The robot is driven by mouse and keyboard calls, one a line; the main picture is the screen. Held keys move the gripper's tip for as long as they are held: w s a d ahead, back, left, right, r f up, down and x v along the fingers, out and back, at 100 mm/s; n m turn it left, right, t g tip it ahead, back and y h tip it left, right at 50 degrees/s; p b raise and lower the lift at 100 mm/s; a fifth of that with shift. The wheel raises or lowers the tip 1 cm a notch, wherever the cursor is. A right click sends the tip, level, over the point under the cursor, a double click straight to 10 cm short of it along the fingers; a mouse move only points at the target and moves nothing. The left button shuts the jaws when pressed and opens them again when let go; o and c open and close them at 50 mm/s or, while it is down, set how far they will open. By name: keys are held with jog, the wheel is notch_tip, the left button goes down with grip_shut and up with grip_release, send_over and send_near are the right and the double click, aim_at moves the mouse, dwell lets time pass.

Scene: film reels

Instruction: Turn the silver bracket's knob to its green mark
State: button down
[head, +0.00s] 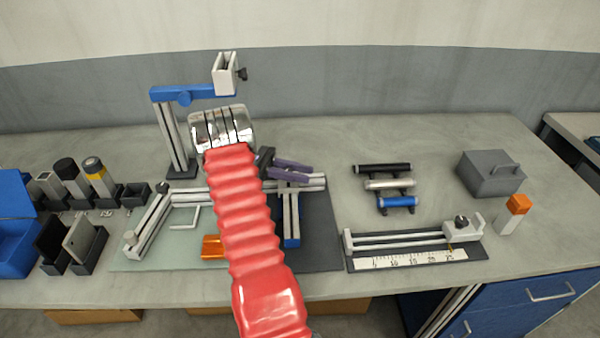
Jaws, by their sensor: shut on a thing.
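My gripper (308,175), with dark body and two purple fingers, points right from behind my red sleeved arm. It is over the silver bracket (312,184), a metal rail frame on a dark mat. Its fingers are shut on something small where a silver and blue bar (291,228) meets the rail. This seems to be the knob, but the fingers hide it. I cannot make out a green mark or which way the knob points. My arm covers the middle of the frame.
A blue-armed stand (197,91) with a silver holder (226,75) rises behind my arm. A ruler slide (400,238) and blue, white and black rollers (388,184) lie right. A grey box (490,174) stands farther right. Holders and canisters crowd the left. The back right bench is clear.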

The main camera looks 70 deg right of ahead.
jog(key=c, duration=1.5)
grip_release()
jog(key=shift+r, duration=0.1)
jog(key=shift+w+a+r+t, duration=0.35)
jog(key=shift+a+t, duration=0.05)
jog(key=w+a+r+t+h, duration=0.1)
jog(key=w+a+r+t, duration=0.25)
jog(key=a, duration=0.35)
jog(key=w+a+r+t+h, duration=0.1)
jog(key=w+a+r+t, duration=0.2)
jog(key=a, duration=0.4)
jog(key=w+a+r+t, duration=0.2)
jog(key=a+r+t, duration=0.15)
jog(key=a, duration=0.35)
jog(key=a+r+t+y, duration=0.1)
jog(key=a+t, duration=0.3)
jog(key=a, duration=0.5)
jog(key=a+r+t+y, duration=0.1)
jog(key=a+t, duration=0.3)
jog(key=a, duration=0.5)
jog(key=s+a+r+m+t+y, duration=0.1)
jog(key=a+t, duration=0.3)
jog(key=a, duration=0.6)
jog(key=shift+t+y, duration=0.4)
